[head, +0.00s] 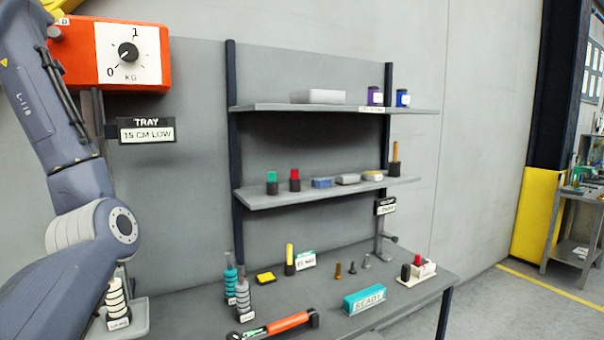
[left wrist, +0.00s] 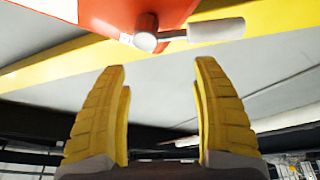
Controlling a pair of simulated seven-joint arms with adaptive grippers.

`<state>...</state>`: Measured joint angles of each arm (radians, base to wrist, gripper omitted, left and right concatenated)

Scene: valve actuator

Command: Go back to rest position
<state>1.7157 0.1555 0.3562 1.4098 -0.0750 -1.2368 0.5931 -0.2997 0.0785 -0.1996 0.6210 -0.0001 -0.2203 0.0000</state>
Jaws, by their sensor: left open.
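My left gripper (left wrist: 160,65) is open in the left wrist view, its two yellow fingers apart with nothing between them. Beyond the fingertips is the underside of an orange-red body (left wrist: 165,12) with a pale lever or handle (left wrist: 215,30); the fingers look apart from it. An orange box (head: 115,75) with a black dial (head: 128,52) marked 0, 1 and KG is at upper left, partly behind my arm. My right gripper is in neither view.
A grey workbench (head: 345,275) holds weight stacks (head: 242,298), an orange-handled tool (head: 288,322) and a teal READY block (head: 364,299). Two grey shelves (head: 300,108) with small items stand behind. A TRAY sign (head: 147,130) hangs below the box. Open floor (head: 510,300) lies at right.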

